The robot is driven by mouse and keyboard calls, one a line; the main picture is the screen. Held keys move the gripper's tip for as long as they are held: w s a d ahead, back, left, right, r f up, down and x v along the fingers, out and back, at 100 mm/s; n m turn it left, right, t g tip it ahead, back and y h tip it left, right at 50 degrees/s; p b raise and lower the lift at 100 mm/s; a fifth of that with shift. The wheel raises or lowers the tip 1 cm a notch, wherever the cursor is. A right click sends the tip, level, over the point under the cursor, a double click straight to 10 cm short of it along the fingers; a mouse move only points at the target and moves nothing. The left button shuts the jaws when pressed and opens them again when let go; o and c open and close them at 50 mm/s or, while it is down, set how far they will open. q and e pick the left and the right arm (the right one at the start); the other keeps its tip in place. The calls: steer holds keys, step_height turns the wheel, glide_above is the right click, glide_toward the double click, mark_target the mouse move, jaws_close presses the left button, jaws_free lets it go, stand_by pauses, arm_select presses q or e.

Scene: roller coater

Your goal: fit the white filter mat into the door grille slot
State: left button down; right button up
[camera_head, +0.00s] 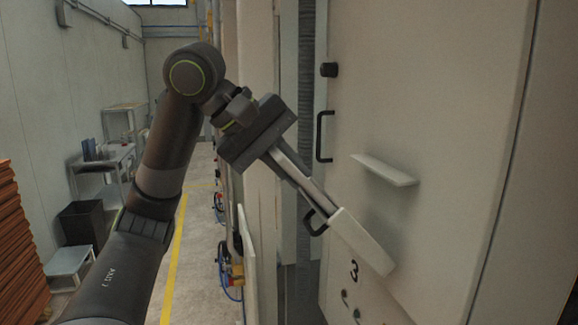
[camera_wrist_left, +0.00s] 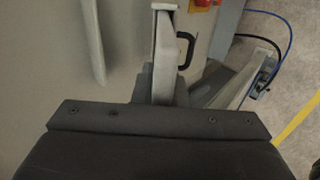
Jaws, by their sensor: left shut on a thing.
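My left gripper (camera_head: 326,204) reaches from the left toward a pale cabinet door and points down to the right. It is shut on the white filter mat (camera_head: 364,243), a flat white slab that sticks out beyond the fingertips, tilted, in front of the door's lower part. In the left wrist view the fingers (camera_wrist_left: 165,22) show at top centre, with only a bit of the mat at the top edge. A white ledge (camera_head: 385,170) juts from the door above the mat; I cannot tell whether it belongs to the grille slot. My right gripper is not in view.
A second black handle (camera_head: 314,222) is close to the fingers. Small hooks sit below the mat. An aisle with a yellow line (camera_head: 173,262) lies left.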

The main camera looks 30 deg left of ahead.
mark_target(323, 201)
arm_select(q)
steer(key=shift+x, duration=3.95)
steer(key=c, duration=1.4)
jaws_free()
steer(key=shift+o, duration=0.2)
